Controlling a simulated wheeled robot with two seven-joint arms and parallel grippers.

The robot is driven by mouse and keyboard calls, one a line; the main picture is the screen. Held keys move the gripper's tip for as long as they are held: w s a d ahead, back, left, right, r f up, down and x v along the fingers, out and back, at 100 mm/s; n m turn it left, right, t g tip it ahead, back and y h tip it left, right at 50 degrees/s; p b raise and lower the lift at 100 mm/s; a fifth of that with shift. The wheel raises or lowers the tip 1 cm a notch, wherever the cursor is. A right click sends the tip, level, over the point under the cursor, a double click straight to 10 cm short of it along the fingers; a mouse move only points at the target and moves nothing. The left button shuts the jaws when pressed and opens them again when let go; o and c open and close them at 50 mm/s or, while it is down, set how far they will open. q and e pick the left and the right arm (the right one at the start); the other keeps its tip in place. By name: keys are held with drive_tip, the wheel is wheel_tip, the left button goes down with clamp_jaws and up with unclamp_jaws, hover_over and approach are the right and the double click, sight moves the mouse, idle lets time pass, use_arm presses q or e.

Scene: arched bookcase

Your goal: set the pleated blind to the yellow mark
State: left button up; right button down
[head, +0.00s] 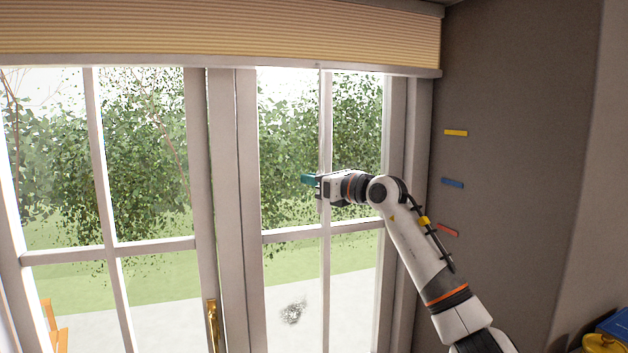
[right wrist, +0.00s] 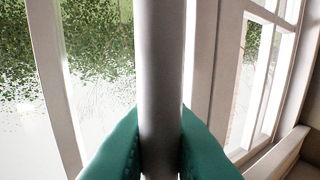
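The pleated blind (head: 220,30) is a tan band across the top of the window, with a pale bottom rail (head: 280,67). On the dark wall to the right are a yellow mark (head: 456,133), a blue mark (head: 453,183) and a red mark (head: 447,230). The rail is higher than the yellow mark in the head view. My right gripper (head: 311,180), with teal fingers, is in front of the right window panes, below the rail. In the right wrist view its fingers (right wrist: 160,155) press both sides of an upright grey rod (right wrist: 160,75). The rod's upper end is out of that view. My left gripper is not seen.
A window frame (head: 234,180) with pale bars stands behind the gripper. A brass handle (head: 212,325) is on it at lower middle. Blue and yellow items (head: 602,343) are at the lower right corner. The space between the gripper and the rail looks clear.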

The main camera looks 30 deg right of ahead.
wheel_tip(320, 180, down, 14)
drive_tip(key=b, duration=1)
drive_tip(key=c, duration=1.4)
unclamp_jaws()
drive_tip(key=b+v, duration=0.5)
drive_tip(key=v, duration=0.7)
